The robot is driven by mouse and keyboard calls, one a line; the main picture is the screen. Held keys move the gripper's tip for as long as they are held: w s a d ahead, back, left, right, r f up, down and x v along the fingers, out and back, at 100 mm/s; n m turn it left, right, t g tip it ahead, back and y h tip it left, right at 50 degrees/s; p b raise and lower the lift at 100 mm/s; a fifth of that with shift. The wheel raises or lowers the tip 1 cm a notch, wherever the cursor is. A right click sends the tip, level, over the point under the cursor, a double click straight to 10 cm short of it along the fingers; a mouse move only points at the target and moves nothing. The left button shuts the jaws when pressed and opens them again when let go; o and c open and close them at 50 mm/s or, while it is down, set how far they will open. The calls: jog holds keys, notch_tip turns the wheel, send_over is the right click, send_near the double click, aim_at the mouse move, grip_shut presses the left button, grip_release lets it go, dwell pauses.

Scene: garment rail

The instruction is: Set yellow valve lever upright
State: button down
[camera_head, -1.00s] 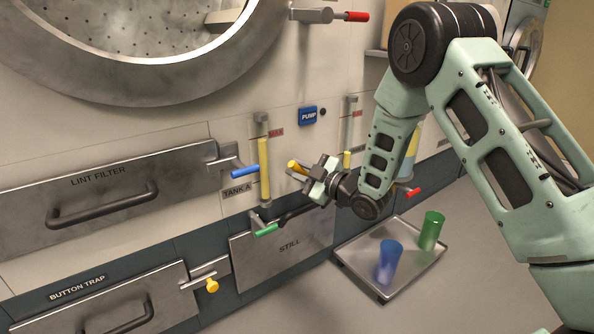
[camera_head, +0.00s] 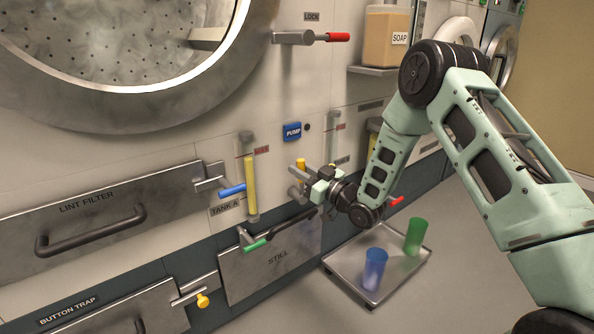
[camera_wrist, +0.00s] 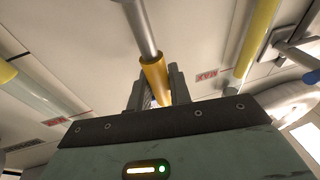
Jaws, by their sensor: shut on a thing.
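The yellow valve lever's handle (camera_head: 300,164) is in the head view, on the panel just right of the left tank gauge. It stands close to vertical there, its yellow tip up; its exact angle is hard to tell. My gripper (camera_head: 306,181) is at the lever and partly hides its lower part. In the wrist view the yellow handle (camera_wrist: 155,80) lies between my two fingers (camera_wrist: 157,92), with a grey rod running on from it. The fingers are shut on it.
A green lever (camera_head: 256,245) and a blue lever (camera_head: 232,190) stick out nearby at left. A red lever (camera_head: 338,37) is above. A tray (camera_head: 345,284) with a blue cup (camera_head: 374,270) and a green cup (camera_head: 414,236) lies below my arm.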

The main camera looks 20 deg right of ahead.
jog(key=shift+d+f+m, duration=0.1)
jog(key=shift+d+m, duration=0.25)
jog(key=shift+m, duration=0.05)
jog(key=c, duration=1.3)
grip_release()
jog(key=p+v, duration=0.5)
jog(key=v, duration=1.2)
jog(key=shift+s+f, duration=0.1)
jog(key=shift+s, duration=0.1)
jog(key=shift+w+a, duration=0.1)
